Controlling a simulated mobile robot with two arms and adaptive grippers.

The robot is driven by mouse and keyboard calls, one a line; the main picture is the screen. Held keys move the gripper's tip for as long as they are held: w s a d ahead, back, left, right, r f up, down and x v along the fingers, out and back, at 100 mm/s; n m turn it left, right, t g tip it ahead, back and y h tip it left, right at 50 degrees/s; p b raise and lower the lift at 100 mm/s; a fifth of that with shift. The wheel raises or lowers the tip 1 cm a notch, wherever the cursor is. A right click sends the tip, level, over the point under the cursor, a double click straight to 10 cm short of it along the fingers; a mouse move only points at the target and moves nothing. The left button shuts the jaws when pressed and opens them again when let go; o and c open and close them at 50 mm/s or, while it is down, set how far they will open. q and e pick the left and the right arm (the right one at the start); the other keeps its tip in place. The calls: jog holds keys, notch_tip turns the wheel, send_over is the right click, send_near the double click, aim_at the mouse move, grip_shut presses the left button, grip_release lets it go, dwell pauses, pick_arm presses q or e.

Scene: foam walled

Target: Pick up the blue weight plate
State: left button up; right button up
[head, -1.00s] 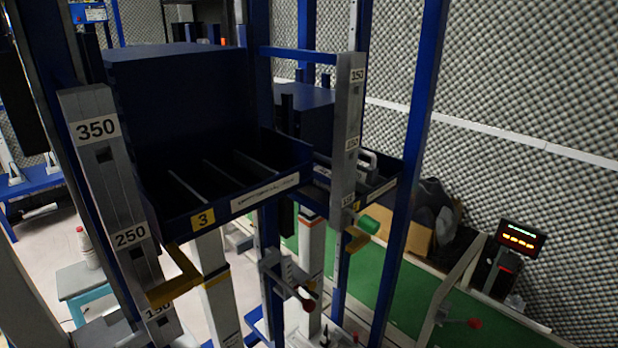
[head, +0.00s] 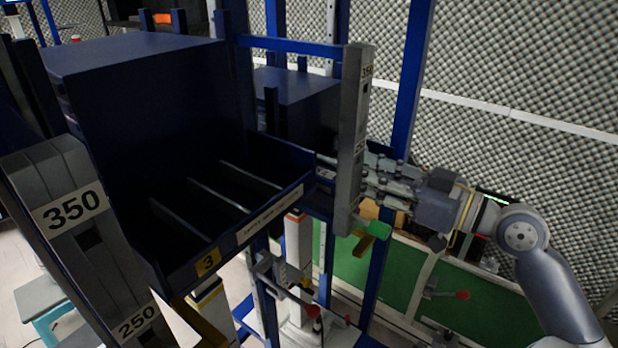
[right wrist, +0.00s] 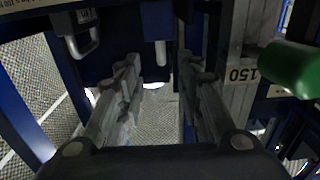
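I cannot make out a blue weight plate for certain in either view. A dark blue bin (head: 150,90) with a slotted tray marked 3 fills the left and middle of the head view. My right gripper (head: 375,180) reaches in from the right, its fingertips beside and partly behind the grey upright. In the right wrist view its two fingers (right wrist: 158,75) are spread apart with nothing between them. A dark blue surface and a pale rounded bar show beyond the fingertips. My left gripper is in neither view.
A grey upright (head: 352,130) marked 350 stands close to my right gripper. A green handle (head: 375,229) sits just below it and shows at right in the wrist view (right wrist: 290,70). A grey loop handle (right wrist: 82,38) is at upper left there. Another numbered post (head: 75,200) stands at left.

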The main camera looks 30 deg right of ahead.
aim_at(320, 157)
jog(key=p+x, duration=0.2)
jog(key=x, duration=0.2)
jog(key=shift+w+a+r+p, duration=0.15)
jog(key=shift+w+a+p, duration=0.05)
jog(key=shift+w+p, duration=0.2)
jog(key=shift+w+a, duration=0.1)
jog(key=shift+w+a+r+p, duration=0.15)
jog(key=shift+w+a+p, duration=0.15)
jog(key=shift+w+p, duration=0.5)
jog(key=p+x, duration=0.2)
jog(key=shift+w+a, duration=0.1)
jog(key=shift+w, duration=0.15)
jog(key=shift+w+a+f+p, duration=0.25)
jog(key=shift+w+f+p, duration=0.1)
jog(key=shift+w+p, duration=0.05)
grip_shut()
jog(key=shift+r, duration=0.4)
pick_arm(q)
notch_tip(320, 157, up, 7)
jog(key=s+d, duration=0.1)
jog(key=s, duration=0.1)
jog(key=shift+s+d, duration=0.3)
pick_arm(e)
jog(key=shift+d, duration=0.1)
